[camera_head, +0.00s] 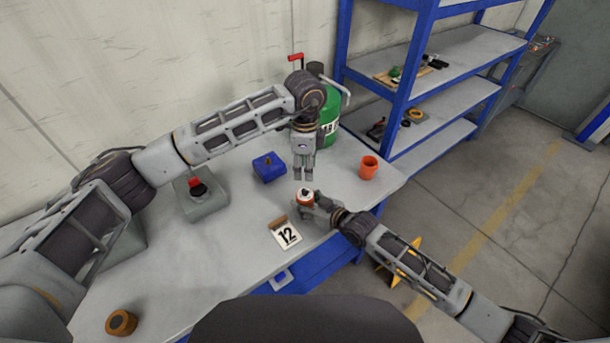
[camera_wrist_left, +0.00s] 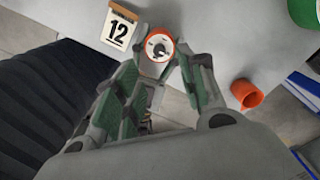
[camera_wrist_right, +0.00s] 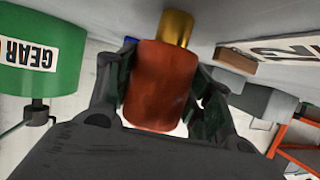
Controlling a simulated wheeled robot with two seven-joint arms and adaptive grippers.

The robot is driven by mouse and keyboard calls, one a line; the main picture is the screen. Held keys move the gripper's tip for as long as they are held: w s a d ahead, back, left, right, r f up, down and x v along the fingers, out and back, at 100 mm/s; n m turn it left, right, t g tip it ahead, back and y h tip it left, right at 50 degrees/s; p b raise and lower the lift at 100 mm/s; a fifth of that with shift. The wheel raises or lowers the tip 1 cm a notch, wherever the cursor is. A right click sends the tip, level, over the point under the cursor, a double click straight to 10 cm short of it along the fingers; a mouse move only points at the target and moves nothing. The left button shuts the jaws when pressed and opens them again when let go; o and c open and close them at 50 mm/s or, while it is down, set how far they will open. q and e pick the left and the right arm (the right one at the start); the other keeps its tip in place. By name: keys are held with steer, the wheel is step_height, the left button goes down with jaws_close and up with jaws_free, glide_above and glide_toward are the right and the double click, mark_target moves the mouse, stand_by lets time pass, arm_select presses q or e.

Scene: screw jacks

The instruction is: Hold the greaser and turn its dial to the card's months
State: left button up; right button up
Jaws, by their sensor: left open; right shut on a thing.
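The greaser (camera_head: 304,198) is a small orange-red cylinder with a white dial face on top. In the right wrist view its orange body (camera_wrist_right: 160,85) shows with a brass neck at one end. My right gripper (camera_head: 313,203) is shut on its body from the side. In the left wrist view the dial (camera_wrist_left: 158,48) faces up with a dark knob and an orange rim. My left gripper (camera_head: 303,176) is open above the greaser, fingers pointing down, apart from the dial in the head view.
An orange cup (camera_head: 368,167) stands right of the greaser. A blue block (camera_head: 268,167) and a green gear-oil can (camera_head: 329,120) stand behind. A brown roll (camera_head: 121,322) lies at front left. The table's front middle is clear.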

arm_select(q)
steer(key=shift+r, duration=1.35)
arm_select(e)
steer(key=o, duration=1.2)
steer(key=shift+o, duration=0.2)
steer(key=shift+d, duration=0.1)
steer(key=v, duration=1.2)
steer(key=shift+f, duration=0.1)
arm_select(q)
steer(key=shift+s+d+f, duration=0.1)
arm_select(e)
steer(key=shift+s, duration=0.1)
